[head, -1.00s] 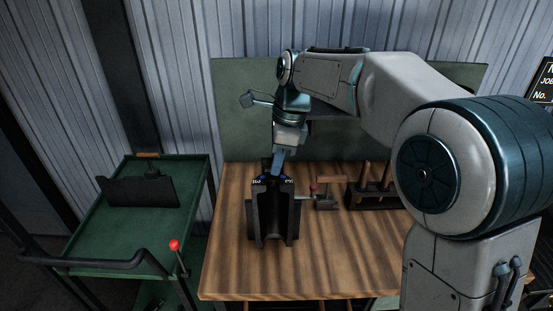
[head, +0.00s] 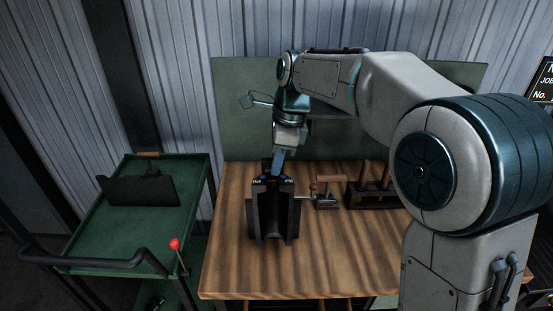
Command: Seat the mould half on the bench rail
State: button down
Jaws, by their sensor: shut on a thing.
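The dark mould half (head: 270,210) stands upright on the left part of the wooden bench, with small white marks on its top edge. My gripper (head: 276,168) comes down from above and behind it and is shut on its upper part; the fingertips are mostly hidden behind it. A dark block, which seems to be the bench rail (head: 252,218), shows beside and behind the mould half. I cannot tell whether the mould half is fully down on it.
A clamp with a red knob (head: 314,188) stands just right of the mould half. A dark rack with wooden handles (head: 375,192) is farther right. The green cart (head: 120,235) has a red-knobbed lever (head: 174,244). The bench front (head: 330,265) is clear.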

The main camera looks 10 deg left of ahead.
jog(key=shift+d+b+x, duration=0.1)
jog(key=shift+b+x, duration=0.2)
jog(key=shift+x, duration=0.3)
jog(key=shift+d+b+x, duration=0.15)
jog(key=shift+b+x, duration=0.1)
jog(key=shift+x, duration=0.35)
dwell(2.3)
jog(key=shift+w, duration=0.1)
jog(key=c, duration=1.3)
grip_release()
jog(key=shift+f, duration=0.35)
jog(key=v, duration=1.4)
jog(key=shift+r, duration=0.15)
jog(key=shift+r, duration=0.1)
